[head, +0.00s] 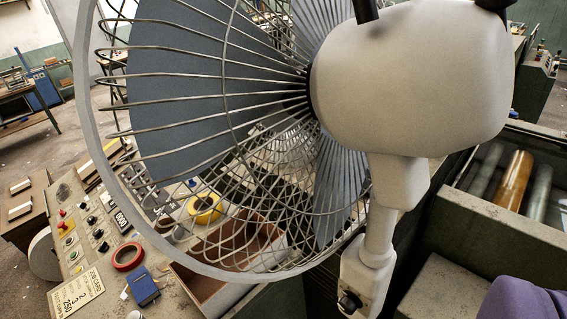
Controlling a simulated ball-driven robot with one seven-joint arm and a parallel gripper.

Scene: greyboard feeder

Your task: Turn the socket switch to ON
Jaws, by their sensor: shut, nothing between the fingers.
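A sloped grey control panel (84,235) stands at the left with a red knob, a green button and several small black switches (98,233). I cannot tell which of these, if any, is the socket switch, and no ON mark is readable. A black knob (349,301) sits low on the light grey fan stand (378,230). My gripper's fingers do not show in this view.
A big wire-caged fan (190,75) with a grey motor housing (410,85) fills the middle. Red tape (128,257), a blue box (144,289) and yellow tape (205,208) lie on the bench. A purple shape (520,302) at lower right is unclear. Rollers (513,180) lie right.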

